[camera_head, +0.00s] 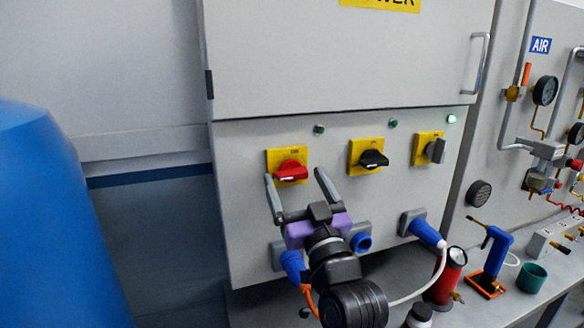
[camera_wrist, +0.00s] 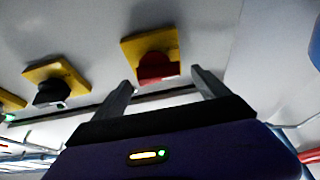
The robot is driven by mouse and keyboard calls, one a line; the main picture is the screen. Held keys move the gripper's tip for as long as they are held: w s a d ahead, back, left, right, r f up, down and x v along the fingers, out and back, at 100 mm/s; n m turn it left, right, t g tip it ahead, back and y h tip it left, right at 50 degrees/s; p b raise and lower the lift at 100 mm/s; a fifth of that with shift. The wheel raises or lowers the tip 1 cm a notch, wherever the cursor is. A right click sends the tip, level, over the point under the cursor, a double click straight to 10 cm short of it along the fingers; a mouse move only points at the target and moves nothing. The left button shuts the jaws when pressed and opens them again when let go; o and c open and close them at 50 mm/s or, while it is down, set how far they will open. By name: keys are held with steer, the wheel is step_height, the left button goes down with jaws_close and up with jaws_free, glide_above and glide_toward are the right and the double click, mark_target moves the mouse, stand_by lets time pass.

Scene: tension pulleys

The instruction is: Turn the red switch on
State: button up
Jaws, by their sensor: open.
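The red switch (camera_head: 291,171) is a rotary knob on a yellow square plate (camera_head: 273,156), at the left of a row on the grey cabinet front. Its handle lies roughly sideways in the head view. In the wrist view the red switch (camera_wrist: 157,67) shows at the upper middle. My gripper (camera_head: 295,176) is open, with its fingertips on either side of the red switch in the picture. In the wrist view my gripper (camera_wrist: 162,78) has one finger to each side and below the knob. I see no contact, and the gap to the panel is unclear.
The light above the grey one glows green (camera_head: 451,119). Blue plugs (camera_head: 427,233) with cables project below. A blue rounded object (camera_head: 50,220) fills the left.

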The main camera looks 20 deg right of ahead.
steer(key=shift+x, duration=1.5)
steer(key=shift+c, duration=0.4)
steer(key=c, duration=1.3)
